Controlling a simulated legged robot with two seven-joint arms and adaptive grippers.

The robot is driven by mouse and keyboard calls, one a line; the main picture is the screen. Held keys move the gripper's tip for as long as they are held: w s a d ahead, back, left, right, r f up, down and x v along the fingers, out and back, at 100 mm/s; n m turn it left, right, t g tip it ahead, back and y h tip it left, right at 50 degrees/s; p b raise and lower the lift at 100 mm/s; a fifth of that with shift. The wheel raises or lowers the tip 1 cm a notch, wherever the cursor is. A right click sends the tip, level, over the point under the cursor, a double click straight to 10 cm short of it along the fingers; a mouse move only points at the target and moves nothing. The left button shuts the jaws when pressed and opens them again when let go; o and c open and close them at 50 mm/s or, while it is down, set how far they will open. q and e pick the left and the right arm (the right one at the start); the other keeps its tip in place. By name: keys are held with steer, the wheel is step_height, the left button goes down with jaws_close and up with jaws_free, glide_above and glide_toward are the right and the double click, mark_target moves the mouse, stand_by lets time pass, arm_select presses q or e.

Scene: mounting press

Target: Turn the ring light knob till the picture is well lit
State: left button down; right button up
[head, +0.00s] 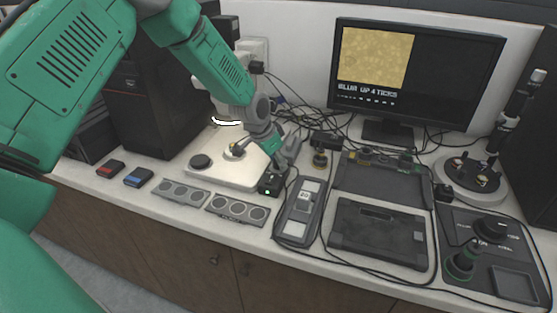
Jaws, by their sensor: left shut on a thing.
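My left gripper (282,167) reaches down from the left arm to a small black box (268,187) with a green light, right of the microscope base. It is shut on what appears to be the ring light knob on that box; the fingers hide the knob. The ring light (227,122) glows as a white arc under the microscope head. The monitor (455,75) shows a bright yellowish, grainy picture (374,58) with a dark area beside it and text that reads like "BLUR UP 4 TICKS". My right gripper is not in view.
The pale microscope base (213,172) stands left of the box. Grey trays with round wells (238,209) lie in front, and a dark grey device (299,212) lies right. A black case (376,231) and a control panel (500,240) fill the right. Cables run behind.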

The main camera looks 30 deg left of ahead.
arm_select(q)
steer(key=shift+w, duration=0.1)
stand_by(0.3)
steer(key=c, duration=1.2)
jaws_free()
steer(key=shift+a+f, duration=0.1)
steer(key=v, duration=1.1)
steer(key=shift+a+r, duration=0.15)
steer(key=shift+r, duration=0.25)
